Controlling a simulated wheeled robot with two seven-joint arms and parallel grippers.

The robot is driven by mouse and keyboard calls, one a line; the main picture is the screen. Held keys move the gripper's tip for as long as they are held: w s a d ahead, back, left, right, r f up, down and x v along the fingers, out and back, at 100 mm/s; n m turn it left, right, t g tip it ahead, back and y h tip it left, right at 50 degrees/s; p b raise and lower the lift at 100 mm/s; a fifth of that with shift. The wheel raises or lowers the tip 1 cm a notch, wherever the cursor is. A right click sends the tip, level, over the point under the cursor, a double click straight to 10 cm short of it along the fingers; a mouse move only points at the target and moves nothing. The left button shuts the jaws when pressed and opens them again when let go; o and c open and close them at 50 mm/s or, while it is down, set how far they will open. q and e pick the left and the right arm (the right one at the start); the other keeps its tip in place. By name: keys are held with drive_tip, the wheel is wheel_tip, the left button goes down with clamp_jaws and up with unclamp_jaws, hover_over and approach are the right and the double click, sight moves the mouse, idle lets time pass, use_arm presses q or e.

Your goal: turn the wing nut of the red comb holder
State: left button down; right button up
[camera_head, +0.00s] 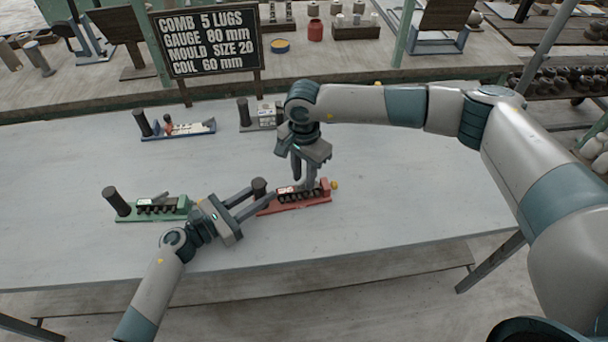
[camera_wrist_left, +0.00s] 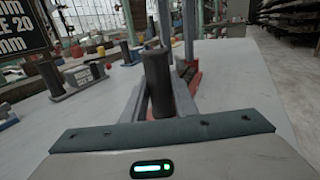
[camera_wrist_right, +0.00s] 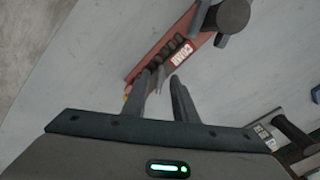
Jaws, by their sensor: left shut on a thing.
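The red comb holder (camera_head: 316,202) lies on the grey table with a row of black lugs, a white label, a dark upright post (camera_head: 259,187) at its left end and a yellow knob (camera_head: 335,184) at its right end. My left gripper (camera_head: 262,199) is shut on that post, which stands between its fingers in the left wrist view (camera_wrist_left: 158,80).
A green comb holder (camera_head: 180,214) lies to the left, a blue one (camera_head: 205,134) behind, and a grey one (camera_head: 262,125) behind the right gripper. A black sign (camera_head: 207,40) stands at the back. The table's right side is clear.

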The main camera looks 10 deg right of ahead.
sight(304, 181)
drive_tip(key=shift+r, duration=0.1)
wheel_tip(304, 181, up, 12)
idle(0.6)
use_arm(q)
drive_tip(key=c, duration=1.4)
unclamp_jaws()
drive_tip(key=shift+o, duration=0.2)
drive_tip(key=v, duration=1.2)
drive_tip(key=shift+f, duration=0.1)
drive_tip(key=shift+s, duration=0.1)
